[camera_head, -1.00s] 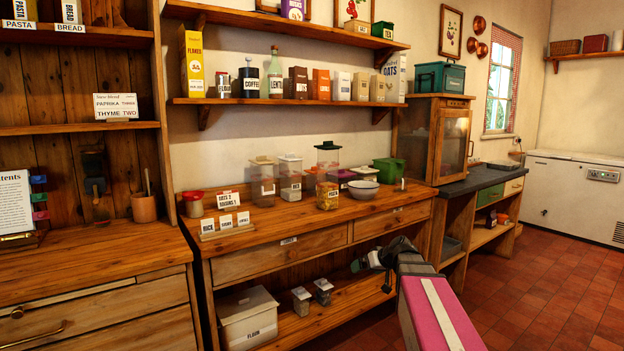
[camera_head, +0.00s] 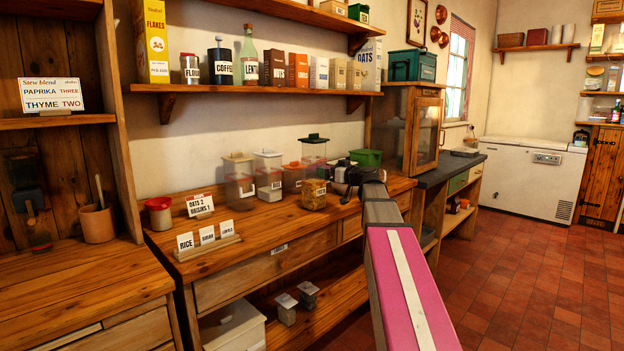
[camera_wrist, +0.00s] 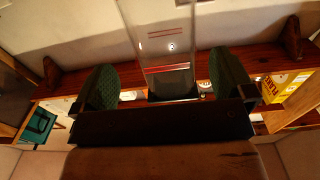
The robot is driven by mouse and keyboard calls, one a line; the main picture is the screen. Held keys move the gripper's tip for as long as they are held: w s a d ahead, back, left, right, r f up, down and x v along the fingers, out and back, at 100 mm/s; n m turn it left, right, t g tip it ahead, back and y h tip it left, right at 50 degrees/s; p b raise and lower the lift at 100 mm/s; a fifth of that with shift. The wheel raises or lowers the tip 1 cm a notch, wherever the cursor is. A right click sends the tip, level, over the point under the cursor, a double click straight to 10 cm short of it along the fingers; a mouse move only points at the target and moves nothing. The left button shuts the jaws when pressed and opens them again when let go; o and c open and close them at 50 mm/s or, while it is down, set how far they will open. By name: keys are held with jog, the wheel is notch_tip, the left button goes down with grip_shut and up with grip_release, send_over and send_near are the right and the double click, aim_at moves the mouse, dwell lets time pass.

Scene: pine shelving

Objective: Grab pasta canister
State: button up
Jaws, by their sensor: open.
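A short clear canister (camera_head: 313,195) with yellow-orange contents stands near the front of the wooden counter. It looks like pasta, but its label is too small to read. Behind it is a tall, empty-looking clear canister with a dark lid (camera_head: 314,150). My gripper (camera_head: 349,178) is just right of these canisters, at about counter-jar height, partly hidden by my arm. In the wrist view my gripper (camera_wrist: 163,78) is open, with dark green finger pads. A clear canister (camera_wrist: 168,40) shows between the fingers, and I cannot tell how far beyond them it is.
Clear containers (camera_head: 239,180) stand left of the short canister. A green tub (camera_head: 366,158) is behind my gripper. Name cards (camera_head: 207,238) are at the counter's front left. The shelf of boxes (camera_head: 240,87) hangs above. The tiled floor at right is clear.

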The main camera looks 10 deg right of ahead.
aim_at(315, 166)
jog(key=x, duration=0.8)
jog(key=shift+r, duration=0.1)
jog(key=shift+s, duration=0.1)
jog(key=c, duration=0.9)
jog(key=shift+c, duration=0.5)
jog(key=shift+r, duration=0.15)
